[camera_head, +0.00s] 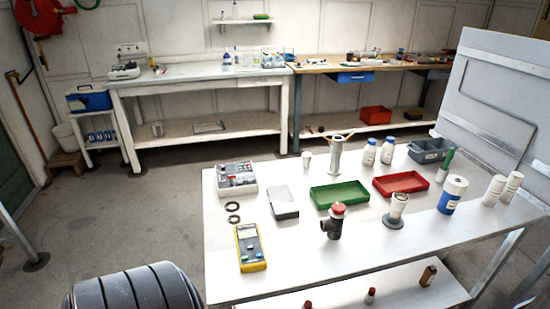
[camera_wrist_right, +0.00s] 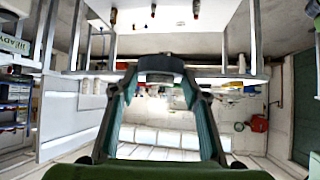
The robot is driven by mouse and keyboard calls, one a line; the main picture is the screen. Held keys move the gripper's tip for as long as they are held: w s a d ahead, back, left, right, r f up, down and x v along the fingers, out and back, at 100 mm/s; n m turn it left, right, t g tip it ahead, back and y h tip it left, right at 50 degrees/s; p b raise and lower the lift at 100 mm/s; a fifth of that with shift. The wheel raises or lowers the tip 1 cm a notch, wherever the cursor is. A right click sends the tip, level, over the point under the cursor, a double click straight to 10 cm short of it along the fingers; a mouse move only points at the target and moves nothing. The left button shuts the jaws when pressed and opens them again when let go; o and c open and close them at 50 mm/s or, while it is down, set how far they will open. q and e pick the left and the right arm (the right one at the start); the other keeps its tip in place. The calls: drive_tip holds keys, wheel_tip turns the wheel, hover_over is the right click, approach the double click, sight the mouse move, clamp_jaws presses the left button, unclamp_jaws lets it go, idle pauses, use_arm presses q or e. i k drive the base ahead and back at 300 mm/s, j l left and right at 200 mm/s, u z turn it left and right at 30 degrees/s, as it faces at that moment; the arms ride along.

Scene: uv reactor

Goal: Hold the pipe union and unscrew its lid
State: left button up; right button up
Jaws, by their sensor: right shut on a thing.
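In the right wrist view, my right gripper (camera_wrist_right: 160,80) has its two teal-padded fingers on either side of a dark, rounded thing (camera_wrist_right: 160,64), which I take for the pipe union. It is shut on it. The held thing is seen partly and in shadow, so its lid cannot be made out separately. Neither gripper shows in the head view. A large dark grey ribbed round thing (camera_head: 134,290) is cut off by the bottom edge of the head view; I cannot tell what it is. My left gripper is in neither view.
A white table (camera_head: 290,250) holds a green tray (camera_head: 338,194), a red tray (camera_head: 400,183), a yellow meter (camera_head: 250,247), a dark fitting with a red top (camera_head: 332,222) and several bottles. Benches stand along the back wall. Grey floor (camera_head: 120,215) is clear left of the table.

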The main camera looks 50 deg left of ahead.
sight(393, 221)
drive_tip(key=k+j, duration=0.15)
drive_tip(key=j, duration=0.2)
drive_tip(key=k+j+u, duration=0.1)
drive_tip(key=j, duration=0.25)
drive_tip(key=k+j, duration=0.2)
drive_tip(key=j, duration=0.15)
drive_tip(key=k+j+u, duration=0.1)
drive_tip(key=j, duration=0.3)
drive_tip(key=k+j, duration=0.15)
drive_tip(key=j, duration=0.2)
drive_tip(key=k+j+u, duration=0.1)
drive_tip(key=j, duration=0.3)
drive_tip(key=i+j+u, duration=0.15)
drive_tip(key=i+j, duration=0.8)
drive_tip(key=i, duration=0.25)
